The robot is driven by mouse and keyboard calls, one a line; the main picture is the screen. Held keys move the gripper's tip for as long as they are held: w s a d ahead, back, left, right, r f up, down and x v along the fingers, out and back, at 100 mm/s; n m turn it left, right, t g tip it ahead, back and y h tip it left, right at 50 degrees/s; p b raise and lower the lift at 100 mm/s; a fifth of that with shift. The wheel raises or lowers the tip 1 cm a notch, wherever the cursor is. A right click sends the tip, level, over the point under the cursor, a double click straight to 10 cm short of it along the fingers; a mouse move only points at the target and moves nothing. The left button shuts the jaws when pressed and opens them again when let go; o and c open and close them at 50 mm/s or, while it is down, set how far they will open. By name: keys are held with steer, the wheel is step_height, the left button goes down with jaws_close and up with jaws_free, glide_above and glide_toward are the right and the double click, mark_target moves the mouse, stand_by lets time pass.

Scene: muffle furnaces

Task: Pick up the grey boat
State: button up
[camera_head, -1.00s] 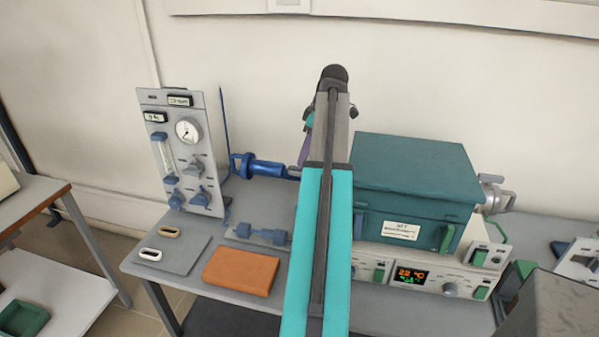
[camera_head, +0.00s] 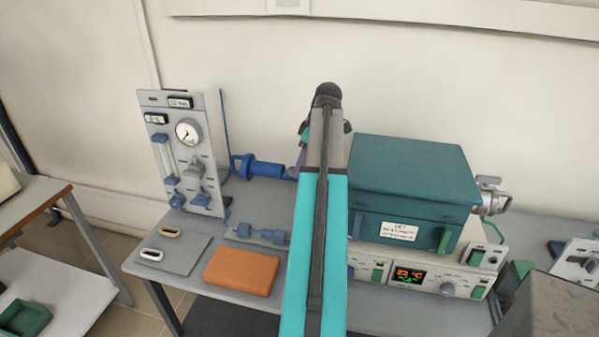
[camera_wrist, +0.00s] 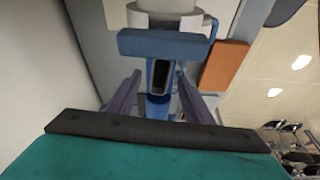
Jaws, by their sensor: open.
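The grey boat (camera_head: 151,255) is a small oval dish. It lies on a flat grey plate (camera_head: 186,258) at the left front of the bench in the head view. A cream boat (camera_head: 170,232) lies just behind it on the same plate. My gripper (camera_wrist: 160,105) is open, with its two purple fingers apart on either side of a blue fitting (camera_wrist: 160,45) in the wrist view. Whether it touches the fitting I cannot tell. In the head view my arm mostly hides the gripper, which is well to the right of and behind the grey boat. Neither boat is clear in the wrist view.
An orange block (camera_head: 241,272) lies right of the plate. A blue part (camera_head: 262,236) lies behind it. A gauge panel (camera_head: 186,150) stands at the back left, with a blue tube end (camera_head: 263,168) beside it. A teal furnace (camera_head: 411,175) fills the right side.

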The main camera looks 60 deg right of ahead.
steer(key=shift+w+f, duration=0.2)
steer(key=shift+f, duration=0.45)
steer(key=c, duration=1.1)
steer(key=shift+r, duration=0.15)
steer(key=shift+r+b, duration=1.1)
steer(key=shift+r, duration=3.8)
